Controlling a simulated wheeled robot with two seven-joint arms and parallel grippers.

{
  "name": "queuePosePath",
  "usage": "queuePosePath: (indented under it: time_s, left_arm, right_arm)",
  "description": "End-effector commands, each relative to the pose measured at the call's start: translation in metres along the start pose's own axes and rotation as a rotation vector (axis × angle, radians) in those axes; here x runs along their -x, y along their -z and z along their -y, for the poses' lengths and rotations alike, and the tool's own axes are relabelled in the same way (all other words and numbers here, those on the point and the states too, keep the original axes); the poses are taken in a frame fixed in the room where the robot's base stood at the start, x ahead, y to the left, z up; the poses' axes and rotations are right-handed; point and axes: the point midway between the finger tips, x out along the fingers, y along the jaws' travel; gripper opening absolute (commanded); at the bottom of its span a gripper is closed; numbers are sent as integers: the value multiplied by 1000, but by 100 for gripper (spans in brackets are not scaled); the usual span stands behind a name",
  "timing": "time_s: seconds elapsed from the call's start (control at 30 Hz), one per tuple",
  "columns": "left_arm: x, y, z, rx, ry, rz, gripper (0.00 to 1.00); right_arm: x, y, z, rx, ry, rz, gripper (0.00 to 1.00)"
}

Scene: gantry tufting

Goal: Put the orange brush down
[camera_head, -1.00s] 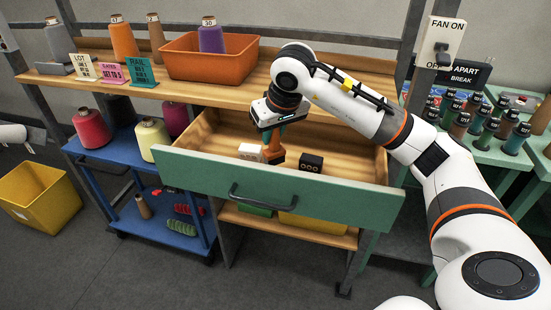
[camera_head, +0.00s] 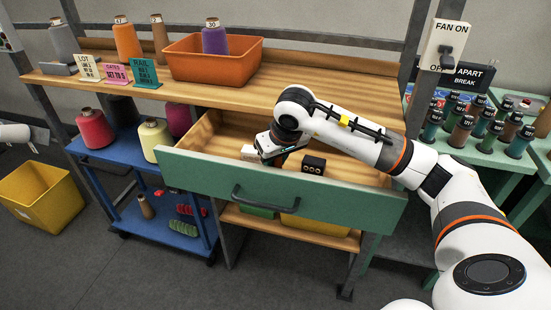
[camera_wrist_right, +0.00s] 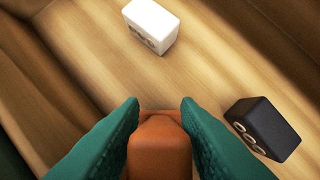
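The orange brush (camera_wrist_right: 158,152) is between the two green fingers of my right gripper (camera_wrist_right: 160,110). The fingers are against its sides, so the gripper is shut on it. In the head view my right gripper (camera_head: 274,154) is down inside the open drawer, and the brush is hidden behind the drawer front and the gripper. The drawer (camera_head: 285,192) has a green front and a wooden floor. A white block (camera_wrist_right: 152,25) and a black block (camera_wrist_right: 262,128) lie apart from the brush. Only part of my left arm shows at the left edge; its gripper is out of sight.
The white block (camera_head: 249,152) is left of the gripper and the black block (camera_head: 313,164) right of it. Drawer floor (camera_head: 350,165) is free at the right. An orange bin (camera_head: 190,62) stands on the shelf above. A blue cart (camera_head: 125,150) stands left.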

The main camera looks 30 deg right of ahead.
Motion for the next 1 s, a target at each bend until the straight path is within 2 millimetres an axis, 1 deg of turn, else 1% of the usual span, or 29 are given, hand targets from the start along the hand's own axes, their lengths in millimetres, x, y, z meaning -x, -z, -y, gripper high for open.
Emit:
queuePosePath:
  time_s: [0.03,0.07,0.33,0.4,0.47,0.57,0.8,0.9,1.0]
  left_arm:
    - [0,1,0,0,0,-1,32]
    - [0,1,0,0,0,-1,32]
    - [1,1,0,0,0,-2,32]
    - [5,1,0,0,0,-2,32]
    - [3,1,0,0,0,-2,32]
    - [2,1,0,0,0,-2,32]
    - [0,1,0,1,0,-2,32]
    - [0,1,0,1,0,-2,32]
    - [0,1,0,1,0,-1,32]
  right_arm:
    - [0,0,0,0,0,0,38]
    - [0,0,0,0,0,0,41]
    - [1,0,0,0,0,0,41]
    - [4,-2,0,0,0,0,41]
    - [8,-2,0,0,0,2,41]
    - [24,-3,0,1,0,5,41]
    - [78,-3,0,-1,1,6,41]
    - [96,-2,0,1,1,5,41]
    - [110,-2,0,-1,0,3,41]
